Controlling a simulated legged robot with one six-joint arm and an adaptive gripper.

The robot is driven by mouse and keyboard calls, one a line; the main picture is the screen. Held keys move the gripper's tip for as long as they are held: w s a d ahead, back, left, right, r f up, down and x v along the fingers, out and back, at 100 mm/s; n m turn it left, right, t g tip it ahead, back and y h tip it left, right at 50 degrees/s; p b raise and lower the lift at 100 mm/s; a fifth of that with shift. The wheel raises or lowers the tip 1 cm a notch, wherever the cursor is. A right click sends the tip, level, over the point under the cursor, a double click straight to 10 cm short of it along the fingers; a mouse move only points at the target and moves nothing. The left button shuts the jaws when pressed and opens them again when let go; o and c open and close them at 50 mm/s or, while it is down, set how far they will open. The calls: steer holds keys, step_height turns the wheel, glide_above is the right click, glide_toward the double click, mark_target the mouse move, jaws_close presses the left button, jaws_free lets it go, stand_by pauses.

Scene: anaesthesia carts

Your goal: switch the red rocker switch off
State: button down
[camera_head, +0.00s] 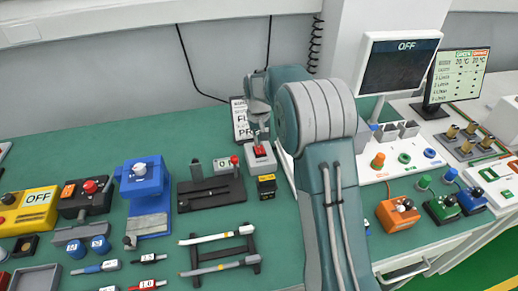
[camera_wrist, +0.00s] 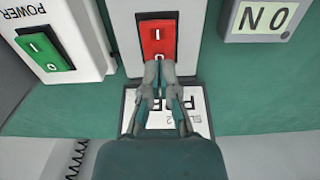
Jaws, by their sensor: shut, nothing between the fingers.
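The red rocker switch (camera_wrist: 158,36) sits in a light grey housing (camera_wrist: 128,38). In the wrist view its "I" mark is at the upper part and its "0" end is at the lower edge, beside my fingertips. It also shows in the head view (camera_head: 260,152), small and partly under my gripper. My gripper (camera_wrist: 158,67) is shut and empty, its fingertips at the lower end of the rocker. I cannot tell whether they touch it. In the head view my gripper (camera_head: 259,138) points down from above the switch.
A green rocker switch (camera_wrist: 44,52) in a white POWER box stands left of the red one in the wrist view. A white printed sign (camera_wrist: 130,108) lies under my gripper. A monitor (camera_head: 400,65) reads OFF.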

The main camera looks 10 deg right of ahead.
mark_target(258, 147)
steer(key=shift+r, duration=2.9)
